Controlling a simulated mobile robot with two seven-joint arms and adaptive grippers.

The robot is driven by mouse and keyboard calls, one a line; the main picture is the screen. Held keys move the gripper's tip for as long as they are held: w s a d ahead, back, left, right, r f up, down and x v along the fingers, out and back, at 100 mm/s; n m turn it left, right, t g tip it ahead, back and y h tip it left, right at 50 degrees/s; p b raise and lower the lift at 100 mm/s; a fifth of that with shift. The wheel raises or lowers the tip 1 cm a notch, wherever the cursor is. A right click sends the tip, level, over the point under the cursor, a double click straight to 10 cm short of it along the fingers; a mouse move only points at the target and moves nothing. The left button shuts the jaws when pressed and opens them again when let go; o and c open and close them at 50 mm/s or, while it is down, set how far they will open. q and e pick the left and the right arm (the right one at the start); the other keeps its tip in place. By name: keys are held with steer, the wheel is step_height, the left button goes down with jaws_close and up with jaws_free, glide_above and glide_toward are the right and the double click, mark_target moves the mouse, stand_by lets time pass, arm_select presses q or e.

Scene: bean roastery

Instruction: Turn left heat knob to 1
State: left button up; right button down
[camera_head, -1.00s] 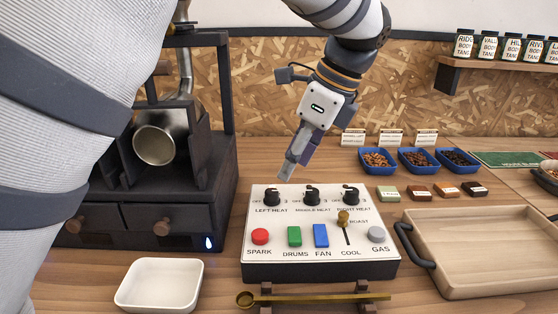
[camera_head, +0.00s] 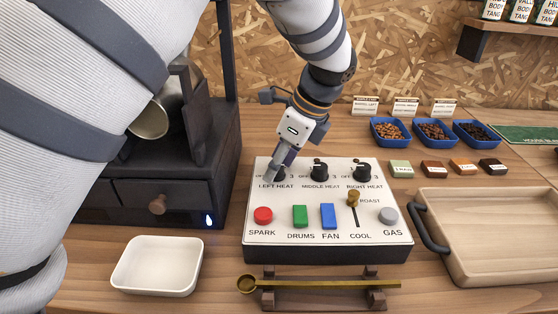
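The control panel (camera_head: 330,254) stands on the table with three black heat knobs in its back row. The left heat knob (camera_head: 281,174) is mostly hidden behind the fingers of my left gripper (camera_head: 274,172), so its pointer cannot be read. The fingers come down at a tilt over this knob. I cannot tell whether they touch it, or whether they are apart or together. The middle heat knob (camera_head: 319,173) and right heat knob (camera_head: 362,172) are in plain view. My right gripper is not in view.
The panel's front row has a red spark button (camera_head: 263,215), green and blue switches, a brass-topped lever (camera_head: 354,198) and a grey gas button (camera_head: 389,215). A white tray (camera_head: 157,287), brass scoop (camera_head: 320,283) and wooden tray (camera_head: 490,279) surround it. The dark roaster (camera_head: 200,195) stands left.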

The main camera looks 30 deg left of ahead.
arm_select(q)
jaws_close()
